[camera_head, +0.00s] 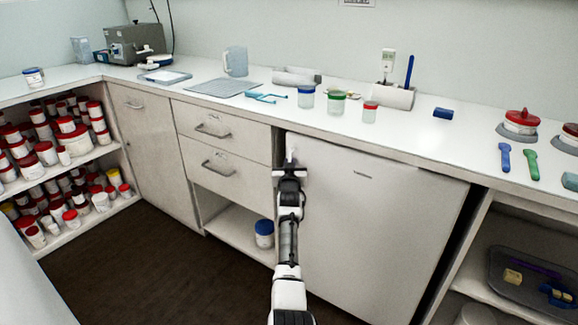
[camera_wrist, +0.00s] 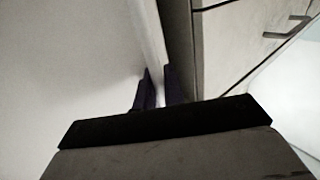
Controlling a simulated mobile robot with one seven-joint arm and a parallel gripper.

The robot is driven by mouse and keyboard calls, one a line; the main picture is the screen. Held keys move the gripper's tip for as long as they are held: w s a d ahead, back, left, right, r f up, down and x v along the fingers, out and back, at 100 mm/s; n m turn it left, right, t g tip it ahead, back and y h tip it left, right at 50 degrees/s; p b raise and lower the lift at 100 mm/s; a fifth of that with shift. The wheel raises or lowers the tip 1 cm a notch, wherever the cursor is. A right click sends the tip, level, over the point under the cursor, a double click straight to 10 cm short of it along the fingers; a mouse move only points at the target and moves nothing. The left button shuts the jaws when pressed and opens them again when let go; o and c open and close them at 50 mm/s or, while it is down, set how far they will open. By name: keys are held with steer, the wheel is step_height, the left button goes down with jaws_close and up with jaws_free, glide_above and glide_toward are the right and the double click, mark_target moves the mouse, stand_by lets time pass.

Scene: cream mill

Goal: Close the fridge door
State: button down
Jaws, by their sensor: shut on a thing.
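The fridge door (camera_head: 375,220) is the white panel under the counter, right of the drawers, with a small dark label near its top. My gripper (camera_head: 291,160) is at its upper left edge. In the wrist view, the two dark fingers of my gripper (camera_wrist: 157,88) are shut on the edge of the fridge door (camera_wrist: 80,60), one on each side of it. The door looks nearly in line with the cabinet front; I cannot tell how wide any gap is. The inside of the fridge is not seen.
The drawers (camera_head: 222,131) with handles are just left of the door, above an open shelf with a blue-lidded jar (camera_head: 264,233). An open shelf with a grey tray (camera_head: 525,285) is on the right. The dark floor (camera_head: 165,265) at left is clear.

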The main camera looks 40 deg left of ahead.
steer(key=shift+w+d+r, duration=0.15)
steer(key=shift+r, duration=0.1)
steer(key=c, duration=1.6)
jaws_free()
steer(key=shift+w+r, duration=0.1)
steer(key=shift+d+r, duration=0.1)
steer(key=shift+d, duration=0.05)
steer(key=v, duration=1.3)
steer(key=shift+s+f, duration=0.35)
steer(key=shift+s, duration=0.3)
